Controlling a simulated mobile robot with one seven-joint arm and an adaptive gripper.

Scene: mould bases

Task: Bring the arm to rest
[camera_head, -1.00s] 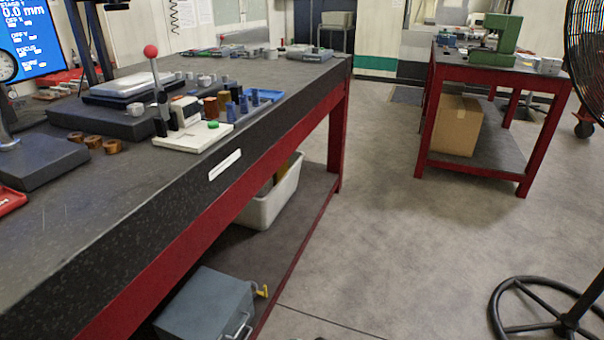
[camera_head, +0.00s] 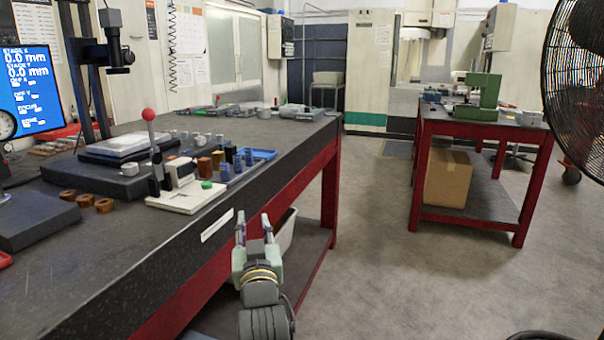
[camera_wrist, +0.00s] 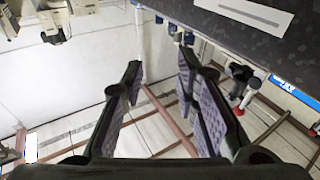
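My gripper (camera_head: 254,229) is in the lower middle of the head view, beside the front edge of the dark workbench (camera_head: 128,249). Its two fingers point up and stand apart with nothing between them. In the wrist view my gripper (camera_wrist: 158,85) also shows two separated fingers with an empty gap. The bench edge with its white label (camera_wrist: 258,12) lies close beyond the fingers there.
On the bench stand a lever tool with a red knob (camera_head: 149,115), small coloured blocks (camera_head: 205,166) and brown rings (camera_head: 86,200). A red-framed table (camera_head: 485,128) with a cardboard box (camera_head: 448,178) stands right. A fan (camera_head: 580,85) is far right. Floor between is clear.

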